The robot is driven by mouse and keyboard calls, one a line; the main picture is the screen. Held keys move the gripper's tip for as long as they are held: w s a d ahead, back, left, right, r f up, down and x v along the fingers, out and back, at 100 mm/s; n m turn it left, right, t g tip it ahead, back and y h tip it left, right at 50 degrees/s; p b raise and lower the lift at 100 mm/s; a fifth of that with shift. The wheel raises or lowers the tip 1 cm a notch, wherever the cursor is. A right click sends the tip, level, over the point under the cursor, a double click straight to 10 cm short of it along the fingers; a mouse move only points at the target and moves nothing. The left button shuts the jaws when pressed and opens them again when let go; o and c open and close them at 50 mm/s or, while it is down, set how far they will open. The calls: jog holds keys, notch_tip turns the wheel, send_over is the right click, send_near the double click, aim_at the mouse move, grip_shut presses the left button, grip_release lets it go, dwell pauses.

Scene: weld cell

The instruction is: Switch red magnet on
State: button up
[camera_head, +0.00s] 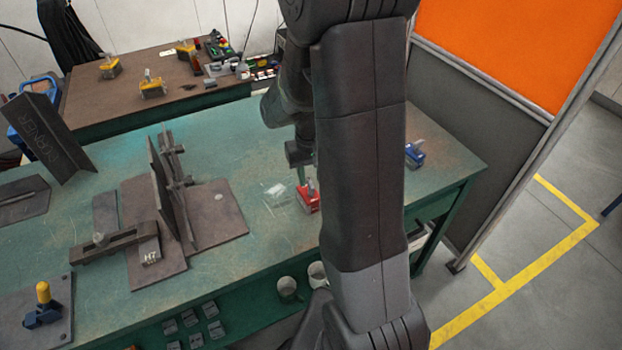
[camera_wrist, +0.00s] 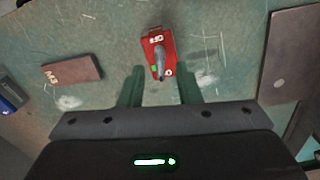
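The red magnet (camera_head: 311,203) stands on the green table, partly hidden by my arm in the head view. In the wrist view the red magnet (camera_wrist: 157,42) has a grey lever on top that points toward my gripper. A pale "OFF" label is at its far end; another label at the near end is partly hidden by the lever, and a green mark sits beside it. My gripper (camera_wrist: 160,78) is open, one green finger on each side of the lever's near end, with gaps on both sides. I cannot tell the finger height relative to the lever.
A blue magnet (camera_head: 415,156) stands to the right on the table; it also shows at the wrist view's left edge (camera_wrist: 10,92). A brown block (camera_wrist: 72,72) lies left of the red magnet. A steel fixture (camera_head: 200,215) stands left in the head view. Bare tabletop surrounds the red magnet.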

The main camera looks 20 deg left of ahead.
jog(key=shift+f, duration=1)
grip_shut()
jog(key=shift+n+b, duration=0.3)
jog(key=shift+n, duration=0.9)
grip_release()
